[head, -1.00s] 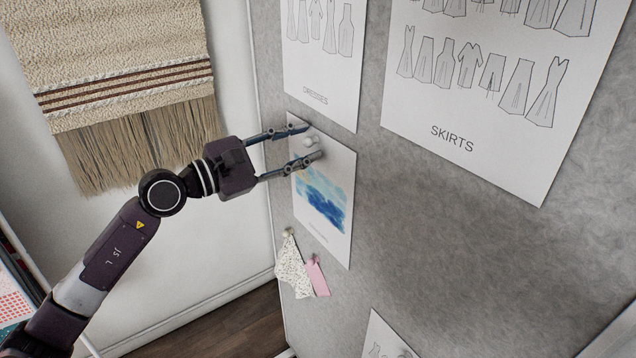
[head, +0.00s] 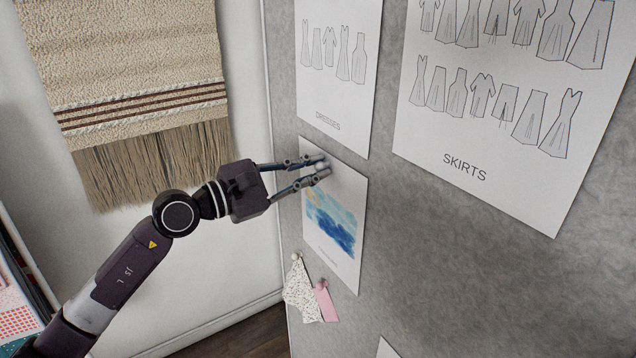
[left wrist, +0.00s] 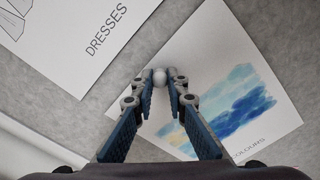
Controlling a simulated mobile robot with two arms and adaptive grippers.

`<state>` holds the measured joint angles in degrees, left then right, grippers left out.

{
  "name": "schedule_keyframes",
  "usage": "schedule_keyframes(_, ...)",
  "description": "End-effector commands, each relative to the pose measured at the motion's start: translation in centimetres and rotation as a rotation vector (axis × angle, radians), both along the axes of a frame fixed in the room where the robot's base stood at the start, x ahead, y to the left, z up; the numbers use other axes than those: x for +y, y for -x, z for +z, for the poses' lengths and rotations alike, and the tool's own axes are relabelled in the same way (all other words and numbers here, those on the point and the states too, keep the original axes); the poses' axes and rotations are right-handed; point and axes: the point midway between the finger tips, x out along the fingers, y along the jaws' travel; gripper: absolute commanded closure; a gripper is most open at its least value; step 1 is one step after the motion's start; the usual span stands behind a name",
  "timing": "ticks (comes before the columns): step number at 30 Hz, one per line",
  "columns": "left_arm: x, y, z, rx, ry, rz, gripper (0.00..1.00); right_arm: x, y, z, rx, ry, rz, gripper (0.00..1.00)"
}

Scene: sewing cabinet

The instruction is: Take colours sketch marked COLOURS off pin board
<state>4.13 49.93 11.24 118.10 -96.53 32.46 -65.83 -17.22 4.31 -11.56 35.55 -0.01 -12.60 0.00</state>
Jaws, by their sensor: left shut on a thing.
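The colours sketch (head: 333,238) is a white sheet with a blue and yellow watercolour wash, flat against the grey pin board (head: 430,260), below the DRESSES sheet. In the left wrist view the sketch (left wrist: 240,95) shows its COLOURS label, partly covered by my wrist. A round pale pin (left wrist: 159,77) sits at its top. My left gripper (head: 323,166) is at the top of the sketch, its fingertips shut on the pin; the fingertips (left wrist: 160,80) also show around the pin in the left wrist view. My right gripper is not in view.
The DRESSES sheet (head: 338,75) hangs just above, and the larger SKIRTS sheet (head: 480,170) to the right. Pinned fabric swatches (head: 303,293) hang below the sketch. A woven wall hanging (head: 135,95) is on the left wall. The board right of the sketch is bare.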

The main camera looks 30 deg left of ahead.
Motion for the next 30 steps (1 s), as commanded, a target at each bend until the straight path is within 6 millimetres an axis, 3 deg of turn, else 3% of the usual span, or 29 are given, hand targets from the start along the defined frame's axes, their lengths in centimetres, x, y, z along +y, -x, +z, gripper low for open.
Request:
schedule_keyframes(5,0.3,0.6,0.4,-0.004,-0.004,0.0,1.0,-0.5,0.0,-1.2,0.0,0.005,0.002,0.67)
schedule_keyframes(19,0.3,0.6,7.2,-0.007,-0.004,0.001,1.0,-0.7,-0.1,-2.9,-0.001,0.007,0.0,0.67)
schedule_keyframes(30,2.4,5.1,6.4,-0.002,0.0,0.001,1.0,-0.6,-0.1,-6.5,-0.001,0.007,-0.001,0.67)
